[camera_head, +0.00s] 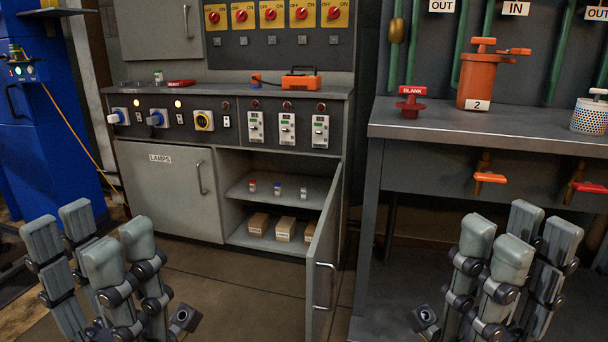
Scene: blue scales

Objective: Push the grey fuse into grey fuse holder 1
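Three small fuses stand on the upper shelf of the open cabinet: a red-topped one (252,186), a blue-topped one (277,188) and a grey-looking one (303,193) on the right. Three pale fuse holders sit on the panel above: a left one (256,128), a middle one (287,129) and a right one (320,131). I cannot read which is grey fuse holder 1. My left gripper (92,235) is open and empty at the lower left. My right gripper (510,235) is open and empty at the lower right. Both are well apart from the fuses and holders.
The cabinet door (322,270) stands open toward me, right of the shelves. Boxes (285,229) lie on the lower shelf. An orange tool (299,82) lies on the cabinet top. A workbench (480,134) with an orange canister (476,80) stands at right. The middle floor is clear.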

